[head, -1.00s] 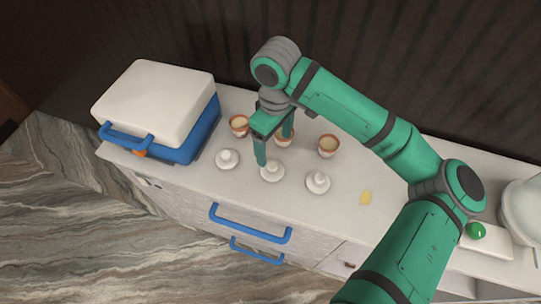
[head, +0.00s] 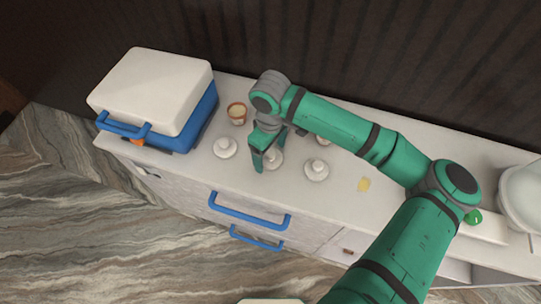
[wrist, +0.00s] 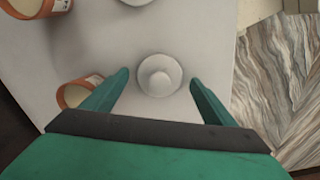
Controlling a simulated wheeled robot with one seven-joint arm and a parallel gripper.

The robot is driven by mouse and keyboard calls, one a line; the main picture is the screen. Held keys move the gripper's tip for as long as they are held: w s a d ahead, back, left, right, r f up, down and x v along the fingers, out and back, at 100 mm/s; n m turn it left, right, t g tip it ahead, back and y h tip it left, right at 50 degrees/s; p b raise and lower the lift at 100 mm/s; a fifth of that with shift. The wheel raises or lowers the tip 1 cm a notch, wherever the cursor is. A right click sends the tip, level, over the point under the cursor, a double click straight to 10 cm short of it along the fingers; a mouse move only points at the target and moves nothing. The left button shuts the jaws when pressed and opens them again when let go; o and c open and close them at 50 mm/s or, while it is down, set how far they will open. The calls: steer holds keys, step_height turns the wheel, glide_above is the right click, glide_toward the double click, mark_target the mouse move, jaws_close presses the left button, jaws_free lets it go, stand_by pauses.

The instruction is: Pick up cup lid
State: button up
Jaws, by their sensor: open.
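Three white round cup lids with knobs lie on the white counter in the head view: a left lid (head: 225,148), a middle lid (head: 274,158) and a right lid (head: 316,170). My gripper (head: 266,158) is open and low at the middle lid, which it partly hides. In the wrist view, one lid (wrist: 158,74) lies between and slightly beyond the spread fingers (wrist: 158,84), with gaps on both sides. Another lid (wrist: 135,2) is cut off at the top edge.
A terracotta cup (head: 237,114) stands behind the left lid; my arm hides most of the others. In the wrist view, a cup (wrist: 73,96) is close to the left finger. A blue cooler (head: 185,130) with a white top stands left.

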steer(key=shift+f, duration=0.1)
steer(key=shift+c, duration=0.5)
steer(key=c, duration=1)
